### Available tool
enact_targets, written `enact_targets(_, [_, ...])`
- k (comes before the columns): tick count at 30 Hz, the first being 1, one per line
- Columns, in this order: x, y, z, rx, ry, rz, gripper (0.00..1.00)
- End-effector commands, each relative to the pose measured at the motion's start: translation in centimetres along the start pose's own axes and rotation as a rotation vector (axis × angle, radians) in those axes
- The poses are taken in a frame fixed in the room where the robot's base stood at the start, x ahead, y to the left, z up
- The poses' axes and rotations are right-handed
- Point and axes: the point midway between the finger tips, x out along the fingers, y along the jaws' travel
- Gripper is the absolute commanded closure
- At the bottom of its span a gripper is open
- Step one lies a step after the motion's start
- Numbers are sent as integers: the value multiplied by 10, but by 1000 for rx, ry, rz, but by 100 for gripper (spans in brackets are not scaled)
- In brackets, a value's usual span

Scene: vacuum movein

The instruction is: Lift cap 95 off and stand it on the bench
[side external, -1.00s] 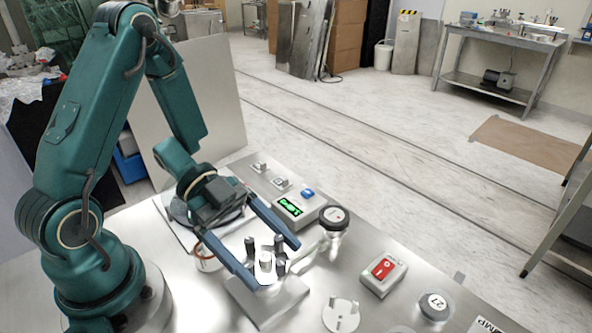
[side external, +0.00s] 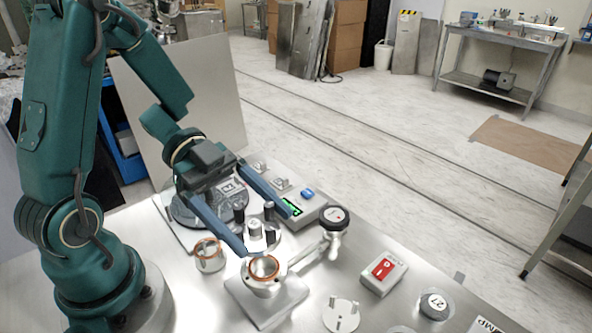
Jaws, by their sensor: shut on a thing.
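My gripper (side external: 268,231) has its two long blue fingers shut on a light metal cap with dark upright posts, cap 95 (side external: 255,229). Its number is too small to read. The cap is clear of the port and shows behind it in the side view; I cannot tell whether its underside touches the bench (side external: 345,282). The port (side external: 264,269) is uncovered, showing an orange ring around its opening, on a square metal base.
A short cup with an orange rim (side external: 208,255) stands left of the port. A dark-topped valve or gauge (side external: 333,220) is at its right. A box with a green display (side external: 294,209) lies behind. A red switch box (side external: 383,272) and a round piece marked 27 (side external: 435,305) are right.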

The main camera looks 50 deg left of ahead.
Motion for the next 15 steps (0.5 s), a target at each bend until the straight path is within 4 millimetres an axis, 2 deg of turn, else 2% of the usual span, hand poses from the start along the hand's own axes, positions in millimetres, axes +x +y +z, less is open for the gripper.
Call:
enact_targets(3, [-30,-5,-4,4,-1,-10,100])
enact_targets(9, [-75,-11,-11,1,-2,-7,100])
enact_targets(15, [-102,-14,-15,0,0,-2,100])
